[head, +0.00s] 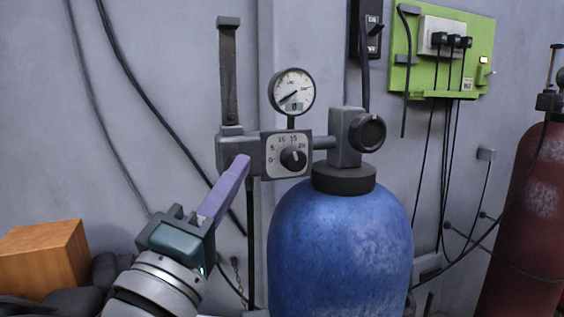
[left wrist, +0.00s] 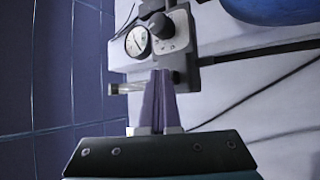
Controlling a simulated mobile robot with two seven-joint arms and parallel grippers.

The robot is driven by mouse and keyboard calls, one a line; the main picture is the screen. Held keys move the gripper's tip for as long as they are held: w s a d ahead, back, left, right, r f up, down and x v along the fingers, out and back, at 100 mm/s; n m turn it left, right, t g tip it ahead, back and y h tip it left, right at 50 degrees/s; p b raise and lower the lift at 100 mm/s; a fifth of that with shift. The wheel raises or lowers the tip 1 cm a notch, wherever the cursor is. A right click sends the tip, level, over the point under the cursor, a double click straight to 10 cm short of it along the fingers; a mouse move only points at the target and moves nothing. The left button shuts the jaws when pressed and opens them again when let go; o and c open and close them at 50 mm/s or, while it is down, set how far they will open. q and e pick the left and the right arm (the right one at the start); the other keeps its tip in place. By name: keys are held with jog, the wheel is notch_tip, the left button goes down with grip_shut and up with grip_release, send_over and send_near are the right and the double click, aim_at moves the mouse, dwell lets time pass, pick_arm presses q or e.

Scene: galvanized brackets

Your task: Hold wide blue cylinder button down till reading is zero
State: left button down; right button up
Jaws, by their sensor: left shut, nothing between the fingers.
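The wide blue cylinder (head: 340,245) stands upright right of centre; part of it shows at the top of the left wrist view (left wrist: 270,8). Its regulator (head: 268,158) has a numbered dial with a black knob (head: 293,159). Above it is a round gauge (head: 292,90), also in the left wrist view (left wrist: 137,40). The gauge needle points to the lower left, and its small window appears to read 0. My left gripper (head: 240,164) is shut and empty, its purple fingertips at the regulator's left block. Whether they touch it, I cannot tell. No button shows clearly; the fingers may hide it.
A black valve handwheel (head: 367,132) sits above the cylinder's neck. A dark red cylinder (head: 525,220) stands at the right. A green panel (head: 440,55) with cables hangs on the wall. A wooden box (head: 42,258) is at the lower left. Cables run along the wall.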

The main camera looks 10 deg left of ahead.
pick_arm(q)
jog(key=shift+s+d, duration=0.35)
jog(key=shift+s, duration=0.2)
jog(key=shift+s, duration=0.1)
jog(key=s, duration=0.1)
jog(key=s+d+p, duration=0.2)
jog(key=s, duration=0.1)
jog(key=shift+d, duration=0.25)
jog(key=s+a+f+m+g+p, duration=0.2)
jog(key=s+f+m+g+p, duration=0.45)
jog(key=m+g, duration=0.4)
jog(key=s+a+m+g+y+p, duration=0.1)
jog(key=s+a+g, duration=0.3)
jog(key=s, duration=0.4)
jog(key=s+a+m+g+y+p, duration=0.1)
jog(key=s+a+m+g+y, duration=0.1)
jog(key=s, duration=0.5)
jog(key=shift+s+a+f+m+g+y, duration=0.45)
jog(key=shift+a+g, duration=0.4)
jog(key=shift+g, duration=0.4)
